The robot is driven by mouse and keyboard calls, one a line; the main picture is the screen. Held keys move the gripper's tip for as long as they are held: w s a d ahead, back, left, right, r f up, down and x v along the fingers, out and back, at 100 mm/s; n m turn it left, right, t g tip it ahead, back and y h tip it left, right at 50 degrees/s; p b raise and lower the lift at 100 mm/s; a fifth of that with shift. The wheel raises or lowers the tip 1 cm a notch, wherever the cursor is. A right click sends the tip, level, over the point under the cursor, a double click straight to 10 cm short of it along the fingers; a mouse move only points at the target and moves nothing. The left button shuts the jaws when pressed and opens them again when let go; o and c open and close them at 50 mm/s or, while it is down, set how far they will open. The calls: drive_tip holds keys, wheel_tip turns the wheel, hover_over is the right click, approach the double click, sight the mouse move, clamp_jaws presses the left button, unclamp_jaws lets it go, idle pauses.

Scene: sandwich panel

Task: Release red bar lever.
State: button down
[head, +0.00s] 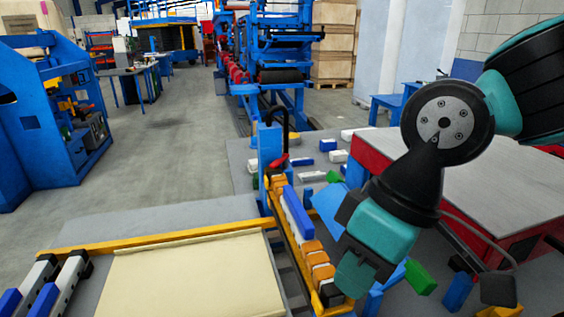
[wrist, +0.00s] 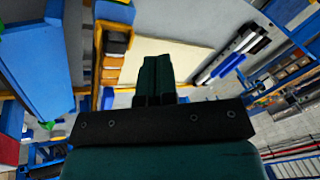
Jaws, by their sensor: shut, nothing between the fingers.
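A small red lever (head: 278,161) sits by the blue upright post with a black hose, at the far end of the yellow rail. My gripper (head: 352,283) is at the lower right of it, over the near end of the rail and well apart from the lever. Its teal fingers are together with nothing between them; they also show shut in the wrist view (wrist: 154,68). I cannot make out the lever in the wrist view.
The yellow rail (head: 290,222) carries orange blocks and a long blue bar. A cream panel (head: 190,280) lies to its left. A red-sided table (head: 480,190) stands at the right. Several white, blue and green blocks are behind the gripper. Open floor (head: 170,170) lies at the left.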

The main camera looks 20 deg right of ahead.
sight(279, 165)
drive_tip(key=w+m+t+y, duration=0.1)
drive_tip(key=w+m, duration=0.1)
drive_tip(key=w, duration=0.4)
drive_tip(key=w+d+m+t+y+p, duration=0.1)
drive_tip(key=w+m, duration=0.2)
drive_tip(key=w, duration=0.3)
drive_tip(key=w+m+t+y+p, duration=0.1)
drive_tip(key=w+m, duration=0.1)
drive_tip(key=w, duration=0.4)
drive_tip(key=shift+w+d+r, duration=0.25)
drive_tip(key=shift+w+r, duration=0.05)
drive_tip(key=shift+w, duration=0.1)
drive_tip(key=w+d+f+m+t, duration=0.1)
drive_tip(key=w+d+m+t, duration=0.1)
drive_tip(key=w+d+m, duration=0.2)
drive_tip(key=w+d+f+m+t+y+p, duration=0.1)
drive_tip(key=w+d+f+m+t, duration=0.1)
drive_tip(key=w+d+m, duration=0.3)
drive_tip(key=w+d+t, duration=0.1)
drive_tip(key=w+d, duration=0.2)
drive_tip(key=w, duration=0.2)
drive_tip(key=shift+f+p, duration=0.25)
drive_tip(key=shift+p, duration=0.05)
drive_tip(key=shift+w+a, duration=0.15)
